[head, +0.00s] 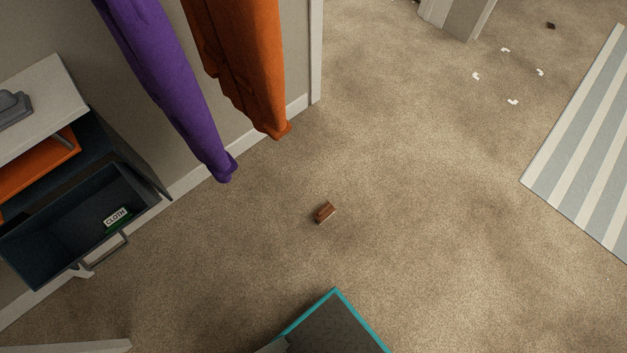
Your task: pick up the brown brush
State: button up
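The brown brush (325,212) is a small block-like thing lying on the beige carpet near the middle of the head view. Bare carpet surrounds it on all sides. My gripper does not show in this view, so its place relative to the brush cannot be told.
A teal-edged grey object (345,325) stands at the bottom centre. Purple (170,85) and orange (245,65) curtains hang upper left. A striped rug (585,150) lies right. The carpet between is clear.

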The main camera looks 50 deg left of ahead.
aim_at(324, 212)
jog(key=u, duration=0.95)
jog(key=i, duration=0.85)
jog(key=u, duration=0.9)
